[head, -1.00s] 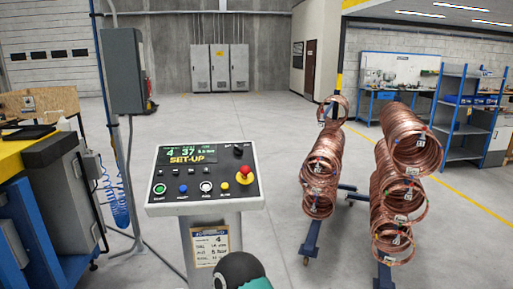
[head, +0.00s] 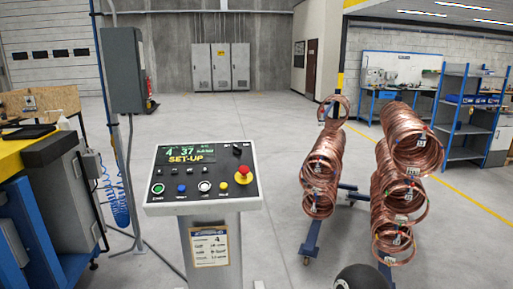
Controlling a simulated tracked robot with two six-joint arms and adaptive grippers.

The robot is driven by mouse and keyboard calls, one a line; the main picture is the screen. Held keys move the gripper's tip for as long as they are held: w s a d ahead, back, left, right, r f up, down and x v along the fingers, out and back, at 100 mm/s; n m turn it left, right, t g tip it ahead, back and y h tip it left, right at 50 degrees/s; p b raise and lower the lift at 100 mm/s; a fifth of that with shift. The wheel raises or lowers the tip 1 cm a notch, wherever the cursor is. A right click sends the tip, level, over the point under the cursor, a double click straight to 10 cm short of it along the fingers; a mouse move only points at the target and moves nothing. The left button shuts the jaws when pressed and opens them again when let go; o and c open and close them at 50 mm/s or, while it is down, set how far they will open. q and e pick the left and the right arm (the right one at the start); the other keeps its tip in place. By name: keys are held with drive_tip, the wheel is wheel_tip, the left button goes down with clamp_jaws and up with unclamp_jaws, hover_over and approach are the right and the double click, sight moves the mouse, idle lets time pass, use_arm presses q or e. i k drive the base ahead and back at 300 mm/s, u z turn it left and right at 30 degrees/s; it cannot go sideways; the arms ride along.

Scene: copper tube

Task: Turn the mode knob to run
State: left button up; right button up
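The control console (head: 203,179) stands in front of me in the head view, a grey slanted box on a pedestal. Its display (head: 190,155) shows "SET-UP" in yellow letters. A small black knob (head: 237,151) sits at the panel's upper right, with tiny labels above it that I cannot read. Which way its pointer faces is too small to tell. Neither of my grippers is in view. A dark rounded part at the bottom edge looks like a piece of my own arm.
A red mushroom button on a yellow base (head: 243,175) sits just below the knob. A row of buttons (head: 203,187) runs along the panel's front. Copper coils (head: 323,170) hang on blue stands to the right. A yellow-topped machine (head: 45,150) stands at left.

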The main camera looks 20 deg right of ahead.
sight(236, 150)
drive_tip(key=z, duration=0.1)
drive_tip(key=i, duration=1)
drive_tip(key=u, duration=0.05)
